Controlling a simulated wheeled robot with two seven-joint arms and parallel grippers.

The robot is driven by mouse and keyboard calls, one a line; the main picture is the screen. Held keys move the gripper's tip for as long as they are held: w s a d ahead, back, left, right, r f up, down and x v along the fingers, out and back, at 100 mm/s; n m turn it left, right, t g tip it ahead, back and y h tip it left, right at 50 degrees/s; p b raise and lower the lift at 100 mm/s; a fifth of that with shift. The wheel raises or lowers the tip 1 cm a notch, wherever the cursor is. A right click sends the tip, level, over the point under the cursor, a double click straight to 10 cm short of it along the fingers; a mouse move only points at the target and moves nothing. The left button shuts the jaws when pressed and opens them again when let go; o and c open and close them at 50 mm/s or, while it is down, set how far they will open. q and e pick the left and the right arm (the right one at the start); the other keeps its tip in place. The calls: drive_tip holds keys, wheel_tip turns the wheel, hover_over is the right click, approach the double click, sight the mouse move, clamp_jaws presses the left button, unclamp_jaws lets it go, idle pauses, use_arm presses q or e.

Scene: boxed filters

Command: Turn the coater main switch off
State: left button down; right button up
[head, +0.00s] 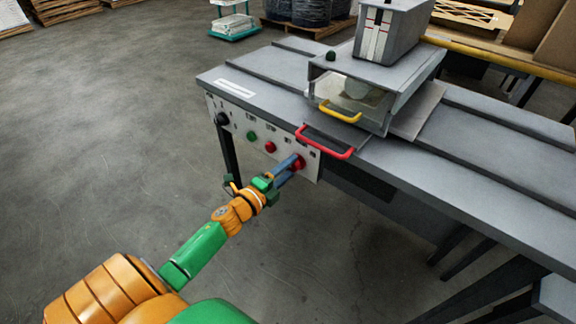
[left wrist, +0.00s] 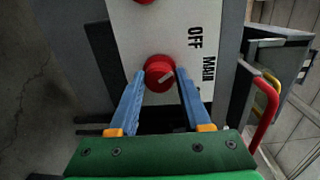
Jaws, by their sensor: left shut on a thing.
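The coater main switch is a round red knob (head: 300,161) at the right end of the white control panel (head: 238,131) on the machine's front. My left gripper (head: 291,166) reaches the panel from below left. In the left wrist view its two blue fingers (left wrist: 160,84) are on either side of the knob, shut on it. My right gripper is not in view.
Left along the panel are a red button (head: 270,147), a green button (head: 252,135) and a black knob (head: 222,118). A red handle (head: 325,144) sticks out just above the main switch. A yellow handle (head: 340,112) is higher up. The floor left of the machine is clear.

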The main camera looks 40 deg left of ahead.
use_arm(q)
drive_tip(key=shift+r+n, duration=0.1)
drive_tip(key=shift+n, duration=0.9)
drive_tip(key=shift+p, duration=0.3)
drive_tip(key=c, duration=0.8)
unclamp_jaws()
drive_tip(key=o, duration=0.4)
drive_tip(key=shift+w, duration=0.1)
drive_tip(key=shift+o, duration=0.2)
drive_tip(key=shift+w, duration=0.15)
drive_tip(key=s, duration=0.7)
drive_tip(key=shift+a, duration=0.25)
